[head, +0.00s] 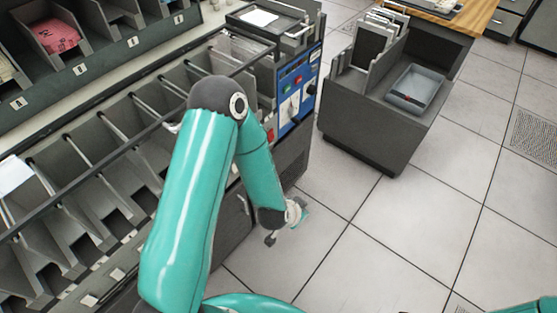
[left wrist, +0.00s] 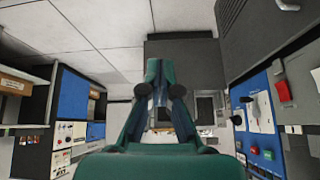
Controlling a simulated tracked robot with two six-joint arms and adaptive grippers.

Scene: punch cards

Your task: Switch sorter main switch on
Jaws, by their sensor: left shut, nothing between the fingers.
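The sorter's blue control panel (head: 297,90) is on the end of the long grey machine in the head view. It carries green and red buttons and a pale switch plate (head: 289,108). The panel also shows at the right of the left wrist view (left wrist: 262,120), with a pale plate with a dark lever (left wrist: 261,112) and a red-handled switch (left wrist: 283,91) on a dark plate. I cannot tell which is the main switch or its position. My left gripper (left wrist: 155,72) is shut and empty, apart from the panel. It also shows below the panel in the head view (head: 299,211). My right gripper is out of view.
The sorter's open pockets (head: 100,168) run along the left, beside my left arm. A grey cart (head: 362,128) with a tray (head: 416,89) stands right of the panel. Tiled floor (head: 420,225) is clear in front. Another blue panel (left wrist: 71,95) is left in the wrist view.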

